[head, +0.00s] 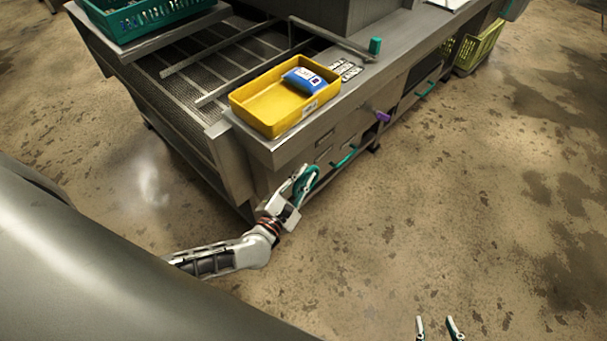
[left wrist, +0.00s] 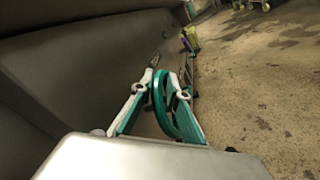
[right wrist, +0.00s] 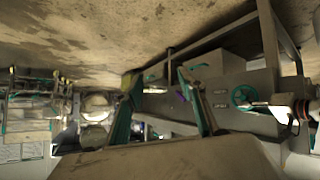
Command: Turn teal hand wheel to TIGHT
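The teal hand wheel (head: 306,184) is on the front of the steel machine, below the yellow tray. It shows as a spoked ring in the right wrist view (right wrist: 243,95). My left gripper (head: 300,187) is at the wheel. In the left wrist view its fingers (left wrist: 169,78) lie on either side of the teal rim (left wrist: 160,103) and look closed in on it; exact contact is partly hidden. My right gripper (head: 436,325) is open and empty over the floor, away from the machine.
The yellow tray (head: 262,120) with a blue packet (head: 303,79) sits on the machine's top. A teal handle (head: 345,156), a purple handle (head: 383,116) and a further teal handle (head: 427,89) are along the front. The floor (head: 430,210) in front is clear.

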